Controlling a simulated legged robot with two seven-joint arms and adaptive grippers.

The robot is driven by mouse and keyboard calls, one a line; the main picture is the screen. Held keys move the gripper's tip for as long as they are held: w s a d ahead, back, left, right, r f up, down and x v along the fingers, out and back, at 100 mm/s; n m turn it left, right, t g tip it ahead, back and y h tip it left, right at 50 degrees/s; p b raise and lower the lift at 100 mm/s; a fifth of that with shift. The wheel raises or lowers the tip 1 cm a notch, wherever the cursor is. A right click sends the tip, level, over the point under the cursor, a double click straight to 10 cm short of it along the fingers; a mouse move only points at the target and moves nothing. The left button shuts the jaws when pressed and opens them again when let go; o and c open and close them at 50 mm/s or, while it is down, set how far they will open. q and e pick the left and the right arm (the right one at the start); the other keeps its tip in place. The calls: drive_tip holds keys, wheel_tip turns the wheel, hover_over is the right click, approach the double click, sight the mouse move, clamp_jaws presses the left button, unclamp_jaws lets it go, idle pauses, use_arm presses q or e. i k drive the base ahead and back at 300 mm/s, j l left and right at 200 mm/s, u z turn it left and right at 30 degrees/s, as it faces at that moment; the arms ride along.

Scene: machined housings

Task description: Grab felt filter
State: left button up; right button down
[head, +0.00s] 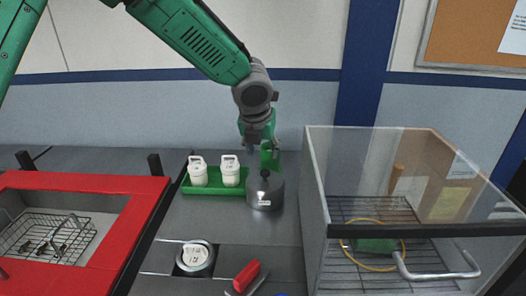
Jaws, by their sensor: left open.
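Two white handled canisters stand upright side by side in a green tray (214,188), the left canister (198,172) and the right canister (231,171). A similar white top (195,254) shows in a round metal seat nearer to me. I cannot tell which of these, if any, is the felt filter. My left gripper (261,157) is open and points down, just above a dark grey round metal housing (265,192) with a knob on top. It is right of the canisters; I cannot tell whether it touches the knob. My right gripper is not in view.
A clear-walled box (312,180) at the right holds a wire rack, a yellow ring (374,267) and a green block. A red-framed basin (150,190) with a wire basket (45,237) is at the left. A red-handled tool (247,276) lies in front. Bare grey counter (262,235) lies between.

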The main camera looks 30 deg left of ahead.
sight(196, 255)
drive_tip(key=k+l, duration=0.2)
drive_tip(key=k, duration=0.3)
drive_tip(key=k+l, duration=0.15)
drive_tip(key=k, duration=0.3)
